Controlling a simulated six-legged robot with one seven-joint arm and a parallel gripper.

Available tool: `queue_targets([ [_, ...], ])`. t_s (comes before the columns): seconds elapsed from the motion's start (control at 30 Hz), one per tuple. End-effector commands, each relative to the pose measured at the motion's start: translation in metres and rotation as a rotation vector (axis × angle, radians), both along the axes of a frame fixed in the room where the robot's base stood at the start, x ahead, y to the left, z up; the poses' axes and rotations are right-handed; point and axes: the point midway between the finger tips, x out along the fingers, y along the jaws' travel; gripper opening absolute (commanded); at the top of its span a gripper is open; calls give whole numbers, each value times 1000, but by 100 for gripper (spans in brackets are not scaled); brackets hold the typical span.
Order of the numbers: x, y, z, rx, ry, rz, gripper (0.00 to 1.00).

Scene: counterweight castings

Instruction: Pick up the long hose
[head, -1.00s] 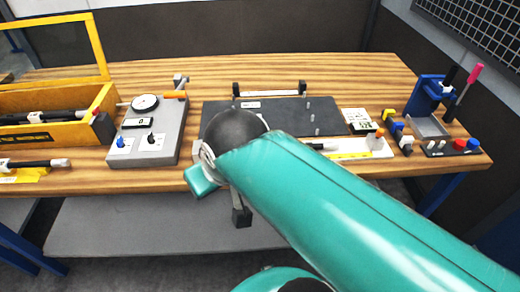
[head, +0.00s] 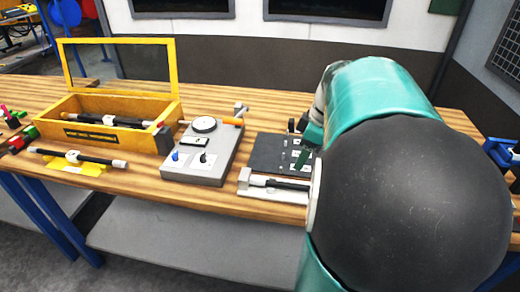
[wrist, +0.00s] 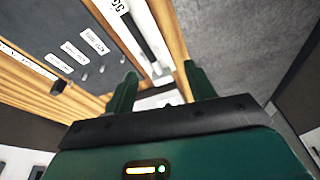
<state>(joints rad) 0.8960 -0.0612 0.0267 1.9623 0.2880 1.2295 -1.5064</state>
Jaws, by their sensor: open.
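Several black hose-like pieces with white fittings are in the head view, and I cannot tell for sure which is the long hose. One (head: 95,160) lies on a yellow stand (head: 72,169) at the front left. Another (head: 105,119) lies inside the yellow open box (head: 75,135). A third (head: 285,185) lies in a white tray (head: 262,195), its right part hidden by my arm; it also shows in the wrist view (wrist: 150,35). My gripper (wrist: 160,88) is open and empty, its fingers pointing toward the white tray. In the head view my gripper (head: 305,140) is over the dark board.
A grey device (head: 195,172) with a dial and knobs stands between the box and the dark board (head: 268,152). An orange-handled tool lies behind it. The yellow box's raised frame (head: 117,40) stands up at the back. Bare wood runs along the table's front edge.

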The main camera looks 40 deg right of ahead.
Motion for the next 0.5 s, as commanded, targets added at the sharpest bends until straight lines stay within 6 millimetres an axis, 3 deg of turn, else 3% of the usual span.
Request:
queue_targets([
  [0.03,-11,-29,-6,21,-10,16,55],
  [0.1,-24,-60,-12,39,-35,65,55],
  [0.2,-42,-92,-19,54,-73,120,55],
  [0.33,-56,-112,-24,59,-105,161,55],
  [0.5,-54,-111,-42,62,-111,172,55],
])
